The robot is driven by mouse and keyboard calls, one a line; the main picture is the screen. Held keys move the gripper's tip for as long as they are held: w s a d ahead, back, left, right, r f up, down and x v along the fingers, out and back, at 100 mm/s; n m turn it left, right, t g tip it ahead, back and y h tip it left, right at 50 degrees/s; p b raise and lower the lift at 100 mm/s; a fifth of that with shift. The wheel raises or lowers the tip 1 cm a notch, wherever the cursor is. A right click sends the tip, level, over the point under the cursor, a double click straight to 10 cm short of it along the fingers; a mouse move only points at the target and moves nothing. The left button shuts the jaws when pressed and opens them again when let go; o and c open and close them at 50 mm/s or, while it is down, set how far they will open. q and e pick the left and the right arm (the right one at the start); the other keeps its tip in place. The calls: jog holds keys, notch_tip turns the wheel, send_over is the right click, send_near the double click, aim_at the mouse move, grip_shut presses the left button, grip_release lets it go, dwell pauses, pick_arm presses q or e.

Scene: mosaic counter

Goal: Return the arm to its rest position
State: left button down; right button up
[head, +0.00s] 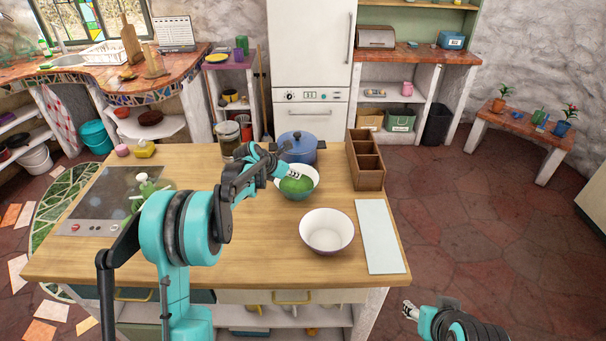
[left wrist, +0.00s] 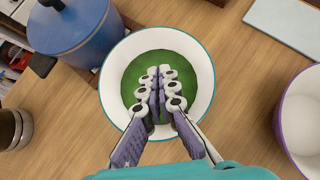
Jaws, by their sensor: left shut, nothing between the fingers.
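My left arm reaches in from the left over the wooden island (head: 235,260). Its gripper (head: 294,174) is shut and empty, above a white bowl with a teal rim (head: 306,194) that holds something green. In the left wrist view the closed fingers (left wrist: 160,78) lie across the green contents (left wrist: 185,65) of the bowl (left wrist: 203,90). I cannot tell whether the fingertips touch them. My right gripper (head: 410,309) shows at the bottom right, off the island's edge; it is too small to tell open from shut.
A blue pot (head: 297,150) stands just behind the bowl. An empty white bowl (head: 327,232), a pale board (head: 380,236) and a wooden divided box (head: 366,160) stand to the right. The cooktop (head: 110,200) is at the left.

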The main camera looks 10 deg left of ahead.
pick_arm(q)
jog(key=s+d+r+m+y, duration=0.1)
jog(key=s+r+m, duration=0.2)
jog(key=s+m, duration=0.35)
jog(key=s+d+r+m, duration=0.1)
jog(key=s+r+m, duration=0.25)
jog(key=s, duration=0.65)
jog(key=s+d+r+m+y, duration=0.1)
jog(key=s+r+m, duration=0.2)
jog(key=s+m, duration=0.35)
jog(key=s+f+m+y, duration=0.1)
jog(key=s+f+m, duration=0.2)
jog(key=s+m, duration=0.3)
jog(key=s+f+m+y+b, duration=0.1)
jog(key=s+f+m, duration=0.2)
jog(key=s+m, duration=0.4)
jog(key=s, duration=0.5)
jog(key=shift+s+a+g, duration=0.15)
jog(key=shift+s+g, duration=0.15)
jog(key=shift+s, duration=0.1)
jog(key=shift+f+m, duration=0.1)
jog(key=shift+m, duration=0.15)
